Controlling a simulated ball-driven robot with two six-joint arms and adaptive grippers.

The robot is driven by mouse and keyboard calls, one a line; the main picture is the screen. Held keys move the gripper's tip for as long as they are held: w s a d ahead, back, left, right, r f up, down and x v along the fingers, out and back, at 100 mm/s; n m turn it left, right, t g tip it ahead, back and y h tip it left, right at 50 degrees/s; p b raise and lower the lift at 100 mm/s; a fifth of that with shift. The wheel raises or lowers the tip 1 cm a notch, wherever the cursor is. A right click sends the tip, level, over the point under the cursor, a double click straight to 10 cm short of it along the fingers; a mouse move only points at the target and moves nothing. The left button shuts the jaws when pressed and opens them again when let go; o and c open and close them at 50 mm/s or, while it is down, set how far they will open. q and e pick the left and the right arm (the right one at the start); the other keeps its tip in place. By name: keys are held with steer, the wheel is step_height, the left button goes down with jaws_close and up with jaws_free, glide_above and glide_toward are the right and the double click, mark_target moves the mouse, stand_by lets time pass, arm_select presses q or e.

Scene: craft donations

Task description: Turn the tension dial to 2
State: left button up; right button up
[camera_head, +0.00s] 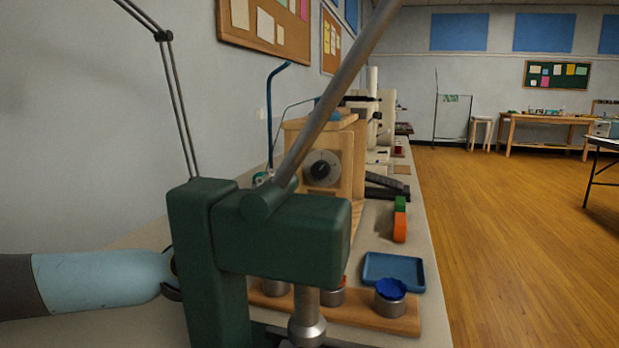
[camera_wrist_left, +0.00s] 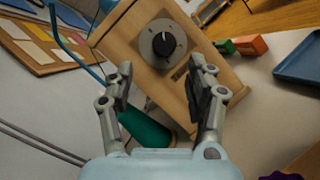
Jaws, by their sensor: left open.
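The tension dial (camera_head: 321,168) is a round black knob on a pale grey plate on the front of a wooden box (camera_head: 347,150). In the left wrist view the dial (camera_wrist_left: 162,43) has a white pointer mark near the top of its knob; its scale numbers are too small to read. My left gripper (camera_wrist_left: 162,70) is open and empty, its two fingers below and to either side of the dial, apart from the knob. In the head view my left gripper is mostly hidden behind a green press. My right gripper is not in view.
The green press (camera_head: 265,235) with a long grey lever fills the foreground. A wooden strip with metal cups (camera_head: 389,303), a blue tray (camera_head: 393,270) and green and orange blocks (camera_head: 400,225) lie to the right. A green rounded object (camera_wrist_left: 145,130) shows between my fingers.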

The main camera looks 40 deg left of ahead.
mark_target(319, 172)
arm_select(q)
steer(key=x, duration=0.7)
steer(key=shift+d+f, duration=0.15)
steer(key=shift+d, duration=0.15)
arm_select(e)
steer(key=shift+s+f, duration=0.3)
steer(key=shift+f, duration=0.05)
arm_select(q)
steer(key=shift+c, duration=0.4)
